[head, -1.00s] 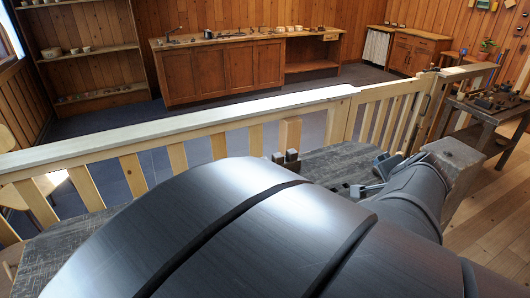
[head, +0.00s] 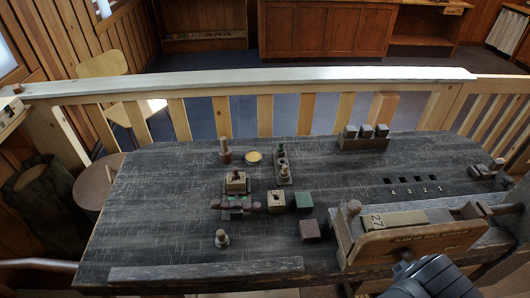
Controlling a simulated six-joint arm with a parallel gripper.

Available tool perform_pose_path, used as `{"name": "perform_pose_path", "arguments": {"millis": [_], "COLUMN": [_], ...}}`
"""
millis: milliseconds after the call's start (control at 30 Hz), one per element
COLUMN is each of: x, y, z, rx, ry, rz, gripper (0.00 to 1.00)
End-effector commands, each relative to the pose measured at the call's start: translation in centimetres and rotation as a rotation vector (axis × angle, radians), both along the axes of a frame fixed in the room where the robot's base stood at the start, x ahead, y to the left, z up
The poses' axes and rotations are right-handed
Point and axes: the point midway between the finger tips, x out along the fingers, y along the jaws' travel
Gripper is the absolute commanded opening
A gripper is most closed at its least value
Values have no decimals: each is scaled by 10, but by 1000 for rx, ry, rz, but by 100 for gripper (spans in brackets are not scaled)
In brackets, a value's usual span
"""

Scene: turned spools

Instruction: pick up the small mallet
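I cannot pick out the small mallet with certainty in the head view. An upright turned piece (head: 225,151), with a reddish-brown lower part and a paler stem, stands at the back left of the dark workbench (head: 150,200); it may be the mallet. Another small upright piece (head: 222,239) with a round knob stands nearer the front. A dark part of my arm shows at the bottom right edge, in front of the bench. My gripper's fingers are not visible.
A wooden vise (head: 410,240) marked 27 takes up the front right. Mid-bench are a green block (head: 303,201), a brown block (head: 311,230), a yellow disc (head: 254,157) and a brown-knobbed fixture (head: 237,203). A block rack (head: 364,138) stands behind. A rail (head: 250,85) runs beyond.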

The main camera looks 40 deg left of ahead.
Motion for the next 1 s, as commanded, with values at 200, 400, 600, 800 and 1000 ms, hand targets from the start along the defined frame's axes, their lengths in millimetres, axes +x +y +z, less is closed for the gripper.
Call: {"name": "perform_pose_path", "arguments": {"millis": [200, 400, 600, 800, 1000], "x": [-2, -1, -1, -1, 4], "y": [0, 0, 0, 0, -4], "z": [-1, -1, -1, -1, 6], "rx": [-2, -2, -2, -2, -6], "ry": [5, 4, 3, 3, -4], "rz": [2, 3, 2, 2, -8], "gripper": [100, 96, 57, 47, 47]}}
